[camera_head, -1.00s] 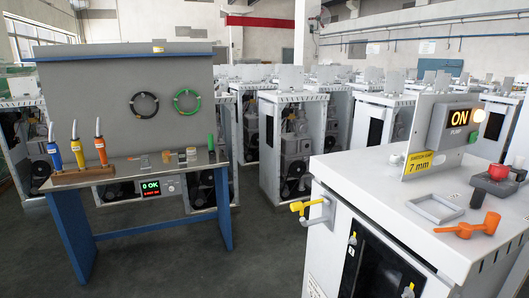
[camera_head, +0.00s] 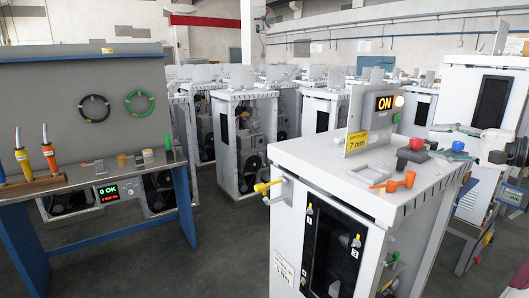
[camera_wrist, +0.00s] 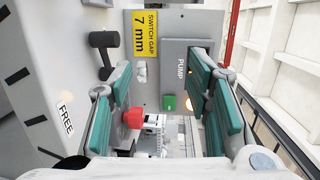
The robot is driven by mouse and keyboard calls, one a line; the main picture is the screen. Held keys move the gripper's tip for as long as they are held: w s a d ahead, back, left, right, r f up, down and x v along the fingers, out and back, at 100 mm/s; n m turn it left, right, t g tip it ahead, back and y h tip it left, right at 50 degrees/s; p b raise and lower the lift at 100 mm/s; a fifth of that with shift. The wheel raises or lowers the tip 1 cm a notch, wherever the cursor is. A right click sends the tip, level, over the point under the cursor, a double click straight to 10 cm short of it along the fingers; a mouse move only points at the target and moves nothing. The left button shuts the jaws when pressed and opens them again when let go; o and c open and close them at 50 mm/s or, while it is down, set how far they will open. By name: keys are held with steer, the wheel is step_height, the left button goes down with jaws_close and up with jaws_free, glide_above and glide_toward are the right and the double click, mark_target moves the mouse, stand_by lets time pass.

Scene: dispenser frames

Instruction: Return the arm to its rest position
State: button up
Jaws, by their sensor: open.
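My gripper (camera_head: 446,140) is at the right end of the cabinet top in the head view, with its fingers reaching left toward the red knob (camera_head: 417,144). In the wrist view my gripper (camera_wrist: 165,90) shows two teal-padded fingers held wide apart with nothing gripped between them. The red knob (camera_wrist: 132,118) shows there close by the left finger; I cannot tell whether they touch. The pump panel (camera_head: 383,115) stands upright on the cabinet (camera_head: 300,152) and its display reads ON. The yellow switch gap label (camera_wrist: 146,34) reads 7 mm.
An orange handle (camera_head: 396,182) lies on the cabinet top, and a yellow lever (camera_head: 268,186) sticks out at its left side. A blue workbench (camera_head: 80,180) with colored tools stands at the left. Open floor (camera_head: 215,235) lies between bench and cabinet. More cabinets fill the back.

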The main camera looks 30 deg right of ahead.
steer(key=w+a+g+y, duration=0.1)
steer(key=w+a, duration=0.1)
steer(key=a, duration=0.2)
steer(key=w+a+f+n+g, duration=0.1)
steer(key=w+a+g, duration=0.1)
steer(key=w+a, duration=0.1)
steer(key=w+a+n+g+y, duration=0.1)
steer(key=w+a, duration=0.2)
steer(key=a, duration=0.3)
steer(key=shift+w+a+f+y, duration=0.1)
steer(key=shift+w+f+y, duration=0.1)
steer(key=shift+y, duration=0.1)
steer(key=s+a+f+n+g+h, duration=0.15)
steer(key=a+n+g, duration=0.25)
steer(key=a, duration=1.1)
steer(key=s+a+f+n+g+h, duration=0.1)
steer(key=s+a+f+n+g, duration=0.3)
steer(key=a, duration=1)
steer(key=s+a+f+n+h, duration=0.2)
steer(key=s+a+n+h, duration=0.2)
steer(key=s+a, duration=0.3)
steer(key=s+n, duration=0.1)
steer(key=s, duration=0.1)
steer(key=shift+s+f, duration=0.25)
steer(key=shift+s, duration=0.1)
